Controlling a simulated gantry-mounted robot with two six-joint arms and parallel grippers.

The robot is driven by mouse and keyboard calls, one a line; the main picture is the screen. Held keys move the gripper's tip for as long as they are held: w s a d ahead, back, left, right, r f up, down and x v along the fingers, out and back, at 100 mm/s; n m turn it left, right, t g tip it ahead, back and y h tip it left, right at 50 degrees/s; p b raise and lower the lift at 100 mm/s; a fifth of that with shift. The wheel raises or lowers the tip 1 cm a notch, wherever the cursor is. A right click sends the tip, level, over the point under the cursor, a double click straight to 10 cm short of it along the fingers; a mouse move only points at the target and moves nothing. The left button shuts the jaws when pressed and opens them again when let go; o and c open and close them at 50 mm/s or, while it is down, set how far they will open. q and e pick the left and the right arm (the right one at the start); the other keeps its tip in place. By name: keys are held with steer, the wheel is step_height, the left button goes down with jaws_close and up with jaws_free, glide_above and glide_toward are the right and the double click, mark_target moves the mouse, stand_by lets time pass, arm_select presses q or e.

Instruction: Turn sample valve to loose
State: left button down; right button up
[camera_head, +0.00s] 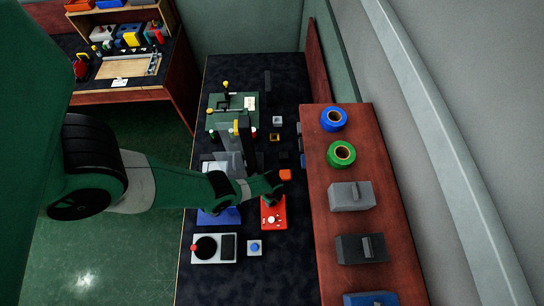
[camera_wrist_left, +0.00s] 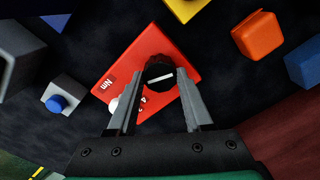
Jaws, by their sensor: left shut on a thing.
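In the left wrist view the red box (camera_wrist_left: 126,72) lies tilted in the picture. Its black knob (camera_wrist_left: 159,70) has a white pointer line. Printed marks "Nm", "4" and "2" show beside it. The fingertips of my left gripper (camera_wrist_left: 158,80) are on either side of the knob, shut on it. A small white round part (camera_wrist_left: 114,104) sits near the box's left edge. I cannot read a "loose" mark. My right gripper is not in view.
An orange block (camera_wrist_left: 257,37) and a blue block (camera_wrist_left: 304,64) lie to the right. A grey block with a blue button (camera_wrist_left: 60,98) lies to the left. A wooden shelf (camera_head: 312,175) with tape rolls borders the bench.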

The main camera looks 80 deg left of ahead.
arm_select(q)
steer(key=n, duration=0.6)
steer(key=shift+b, duration=0.3)
steer(key=n, duration=0.5)
steer(key=shift+n, duration=0.3)
steer(key=n, duration=1.1)
steer(key=shift+c, duration=1.5)
jaws_free()
